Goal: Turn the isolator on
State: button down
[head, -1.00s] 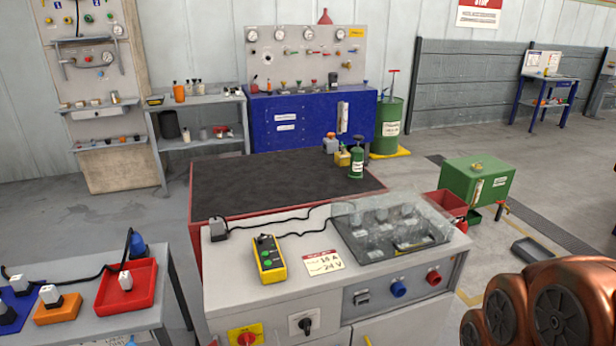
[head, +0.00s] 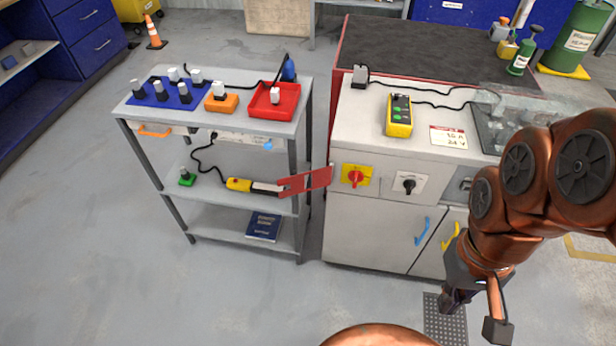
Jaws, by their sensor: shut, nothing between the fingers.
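A red rotary handle on a yellow plate (head: 356,176), which looks like the isolator, sits on the upper left of the grey bench's (head: 375,222) front face in the head view. The handle looks roughly upright, but its exact angle is too small to read. Right of it is a black rotary knob on a white plate (head: 408,185). My gripper (head: 447,305) hangs low at the right, pointing down, in front of the cabinet doors. It is below and right of the red handle, apart from it, shut and empty.
A red flat bar (head: 306,181) sticks out from the shelf trolley (head: 130,112) close left of the isolator. Blue (head: 422,231) and yellow (head: 450,235) door handles lie between it and my gripper. A yellow pendant (head: 399,116) rests on the bench top.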

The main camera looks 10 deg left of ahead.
aim_at(355, 176)
jog(key=z, duration=1.7)
jog(key=k, duration=0.75)
jog(key=u, duration=2.85)
